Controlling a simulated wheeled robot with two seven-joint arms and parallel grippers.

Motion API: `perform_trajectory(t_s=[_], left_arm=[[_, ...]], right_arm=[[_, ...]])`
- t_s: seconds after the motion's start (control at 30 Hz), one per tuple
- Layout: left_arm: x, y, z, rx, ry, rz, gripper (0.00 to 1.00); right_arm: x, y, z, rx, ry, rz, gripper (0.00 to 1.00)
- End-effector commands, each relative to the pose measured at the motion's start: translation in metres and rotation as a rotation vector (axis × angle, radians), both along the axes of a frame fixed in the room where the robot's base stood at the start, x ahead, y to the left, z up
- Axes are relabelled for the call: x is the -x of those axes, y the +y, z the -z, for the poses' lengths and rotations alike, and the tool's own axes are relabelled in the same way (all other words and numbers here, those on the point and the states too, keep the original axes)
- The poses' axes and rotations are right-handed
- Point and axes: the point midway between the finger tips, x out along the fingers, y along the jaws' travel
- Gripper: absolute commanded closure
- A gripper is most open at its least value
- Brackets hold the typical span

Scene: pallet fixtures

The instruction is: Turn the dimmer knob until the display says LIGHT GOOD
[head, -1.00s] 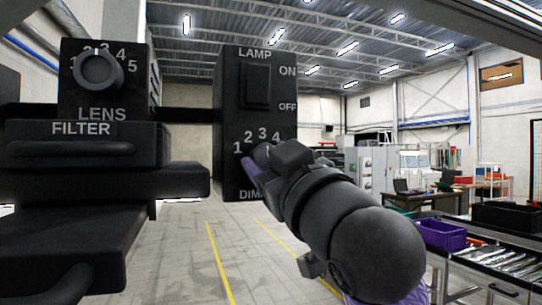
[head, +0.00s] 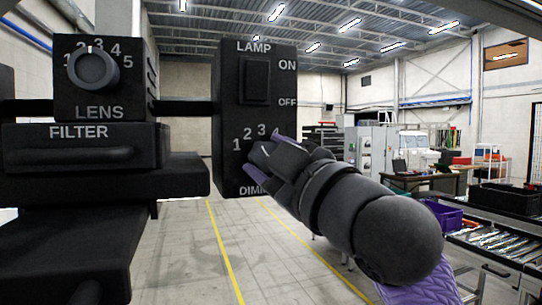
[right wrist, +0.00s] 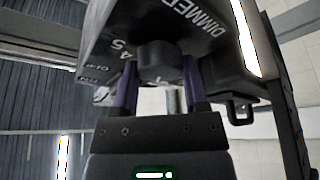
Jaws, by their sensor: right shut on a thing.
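The black lamp box (head: 228,110) stands in the middle of the head view, with a LAMP ON/OFF switch (head: 255,80) above a numbered dimmer dial. My right gripper (head: 264,156) reaches in from the right and covers the dimmer knob there. In the right wrist view the dark dimmer knob (right wrist: 157,60) sits between the two purple fingers of my right gripper (right wrist: 160,80), which are shut on it. The DIMMER lettering and the numbers 4 and 5 show beside it. No display text is visible. My left gripper is not in view.
A LENS knob (head: 92,69) and a FILTER block (head: 80,146) are at the left of the head view, with dark ledges below. A bench with a purple bin (head: 443,215) and tools stands at the right. The floor between is open.

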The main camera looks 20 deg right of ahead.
Motion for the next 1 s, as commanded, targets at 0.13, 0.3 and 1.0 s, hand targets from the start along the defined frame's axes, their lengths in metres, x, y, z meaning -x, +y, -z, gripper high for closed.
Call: perform_trajectory(t_s=[0.13,0.3,1.0], left_arm=[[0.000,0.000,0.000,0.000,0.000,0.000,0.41],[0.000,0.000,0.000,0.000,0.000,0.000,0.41],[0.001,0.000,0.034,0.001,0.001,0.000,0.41]], right_arm=[[0.000,0.000,0.000,0.000,-0.001,0.001,1.00],[0.000,0.000,0.000,0.000,-0.001,0.001,0.22],[0.071,-0.024,0.025,0.002,-0.006,0.003,0.08]])
